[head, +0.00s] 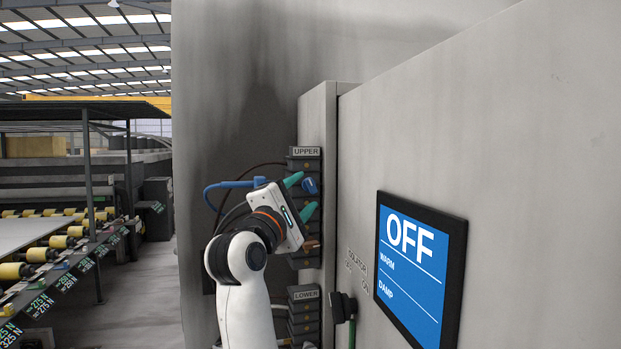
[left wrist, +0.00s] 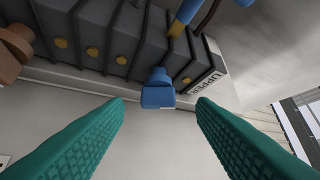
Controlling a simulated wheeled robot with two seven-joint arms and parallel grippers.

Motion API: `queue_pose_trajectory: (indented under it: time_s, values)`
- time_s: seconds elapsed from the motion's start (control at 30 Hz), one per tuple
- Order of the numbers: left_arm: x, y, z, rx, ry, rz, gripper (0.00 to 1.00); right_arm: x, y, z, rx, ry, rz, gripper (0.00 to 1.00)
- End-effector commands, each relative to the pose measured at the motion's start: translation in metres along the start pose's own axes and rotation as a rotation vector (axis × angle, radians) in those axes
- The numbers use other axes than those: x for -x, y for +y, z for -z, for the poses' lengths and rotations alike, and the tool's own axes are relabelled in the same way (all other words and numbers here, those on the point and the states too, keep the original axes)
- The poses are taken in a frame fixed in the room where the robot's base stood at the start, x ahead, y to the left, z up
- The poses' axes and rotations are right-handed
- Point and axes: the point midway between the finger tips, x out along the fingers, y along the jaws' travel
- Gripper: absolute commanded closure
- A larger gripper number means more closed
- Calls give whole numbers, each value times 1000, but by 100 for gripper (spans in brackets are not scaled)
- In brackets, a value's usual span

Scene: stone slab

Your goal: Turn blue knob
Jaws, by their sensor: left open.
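The blue knob (head: 310,186) sits on the upper stack of dark grey modules, just below the UPPER label. In the left wrist view the blue knob (left wrist: 158,92) juts out from the module row, near the middle of the picture. My left gripper (head: 302,195) has green fingers and is open. Its fingertips (left wrist: 160,101) stand apart on either side of the knob's line, and I see no contact. The gap between the fingers is empty. My right gripper is not in view.
A blue cable plug (left wrist: 184,20) and a brown knob (left wrist: 10,55) are on the same upper modules (head: 305,165). Below is a LOWER stack (head: 303,312). A screen reading OFF (head: 412,262) and a black isolator handle (head: 342,307) are on the right. A roller conveyor (head: 60,245) is at left.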

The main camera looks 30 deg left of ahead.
Motion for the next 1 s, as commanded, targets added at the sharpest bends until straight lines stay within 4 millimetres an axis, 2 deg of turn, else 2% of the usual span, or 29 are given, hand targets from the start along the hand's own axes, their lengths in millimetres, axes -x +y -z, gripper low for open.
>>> queue_pose_trajectory:
  time_s: [0.1,0.3,0.63,0.9,1.0]
  values:
    - [-21,-2,1,-1,0,-2,49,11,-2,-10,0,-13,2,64]
    - [-39,-1,0,-1,0,0,49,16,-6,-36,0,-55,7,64]
    - [-41,0,0,-1,0,0,49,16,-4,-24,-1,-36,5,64]
    - [-41,1,0,-1,0,0,93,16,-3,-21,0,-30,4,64]
    - [-41,0,0,-2,0,-2,94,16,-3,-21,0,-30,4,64]
